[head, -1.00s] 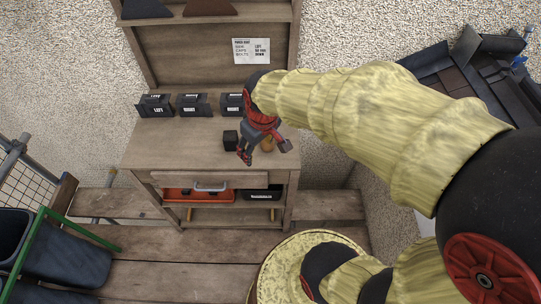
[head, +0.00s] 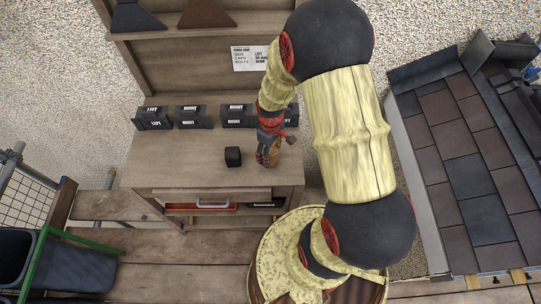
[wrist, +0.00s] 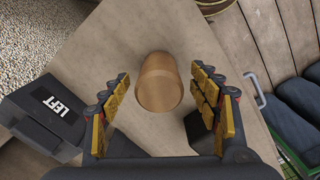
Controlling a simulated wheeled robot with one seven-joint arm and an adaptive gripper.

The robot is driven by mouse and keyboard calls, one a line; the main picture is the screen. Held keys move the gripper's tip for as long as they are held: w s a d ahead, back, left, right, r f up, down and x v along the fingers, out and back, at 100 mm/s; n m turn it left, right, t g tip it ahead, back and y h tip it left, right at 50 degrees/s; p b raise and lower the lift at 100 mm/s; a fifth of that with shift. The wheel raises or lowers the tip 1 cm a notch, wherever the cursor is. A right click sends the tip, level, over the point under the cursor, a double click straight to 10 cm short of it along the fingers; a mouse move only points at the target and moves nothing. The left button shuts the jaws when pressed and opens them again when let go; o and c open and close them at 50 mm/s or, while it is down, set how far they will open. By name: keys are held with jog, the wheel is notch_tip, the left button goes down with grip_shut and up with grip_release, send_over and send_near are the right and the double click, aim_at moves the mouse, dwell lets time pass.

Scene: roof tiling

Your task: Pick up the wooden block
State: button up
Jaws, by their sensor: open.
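The wooden block (wrist: 158,85) is a light brown, rounded block on the workbench top. In the wrist view it sits between the two spread fingers of my gripper (wrist: 159,78), with a clear gap on both sides. The fingers have yellow pads and do not touch it. In the head view my gripper (head: 265,148) is low over the right part of the bench. The block (head: 274,156) shows there only partly beside the fingers.
A small black cube (head: 233,157) stands left of my gripper on the workbench (head: 170,155). Several black pieces labelled LEFT or RIGHT (head: 193,117) line the bench's back; one (wrist: 50,112) is close in the wrist view. A tiled roof section (head: 460,160) is at the right.

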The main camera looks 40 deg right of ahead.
notch_tip(320, 180, down, 5)
jog(key=shift+w+r+b, duration=0.1)
jog(key=shift+w+b, duration=0.05)
jog(key=shift+b, duration=0.45)
jog(key=shift+c, duration=0.4)
jog(key=c, duration=1.3)
